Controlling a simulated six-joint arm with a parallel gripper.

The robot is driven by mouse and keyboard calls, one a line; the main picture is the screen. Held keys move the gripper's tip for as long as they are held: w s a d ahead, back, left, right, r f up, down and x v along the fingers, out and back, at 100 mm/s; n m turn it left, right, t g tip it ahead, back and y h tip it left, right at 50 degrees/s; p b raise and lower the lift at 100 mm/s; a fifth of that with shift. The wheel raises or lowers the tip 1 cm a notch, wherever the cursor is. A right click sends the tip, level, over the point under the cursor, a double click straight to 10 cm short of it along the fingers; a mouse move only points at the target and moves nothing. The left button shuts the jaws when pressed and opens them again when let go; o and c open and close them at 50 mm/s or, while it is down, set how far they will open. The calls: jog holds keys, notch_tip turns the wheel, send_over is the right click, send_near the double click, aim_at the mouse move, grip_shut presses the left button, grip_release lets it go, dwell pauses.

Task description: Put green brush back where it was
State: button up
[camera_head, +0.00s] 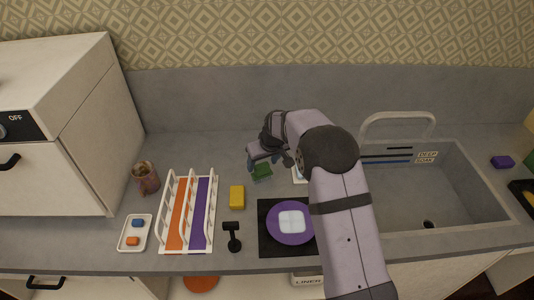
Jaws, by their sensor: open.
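A small green object (262,172), which looks like the green brush, is on the grey counter behind the black mat. My gripper (266,162) is right above and behind it, pointing down, with its jaws open. The gripper hides part of the green object, and I cannot tell whether the fingers touch it. A small white tray (298,175) shows just right of it, mostly hidden by my gripper and arm.
A purple plate (274,235) lies on a black mat (267,248). Left are a yellow block (237,197), a black stand (233,240), a white rack (188,247), a tray (124,240) and a brown cup (146,178). The sink (455,185) is right.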

jog(key=b+v, duration=0.2)
jog(key=v, duration=0.7)
jog(key=shift+s+d+r, duration=0.1)
jog(key=shift+s, duration=0.05)
jog(key=s+d+f+m+g, duration=0.1)
jog(key=s+d+f, duration=0.1)
jog(key=s, duration=0.9)
jog(key=s+d+f+m+g+h, duration=0.1)
jog(key=s+d, duration=0.4)
jog(key=s, duration=0.6)
jog(key=s+d+f+m+g, duration=0.2)
jog(key=s+d+f, duration=0.2)
jog(key=s, duration=0.7)
jog(key=shift+s+m+h, duration=0.3)
jog(key=shift+h, duration=0.1)
jog(key=shift+r, duration=0.1)
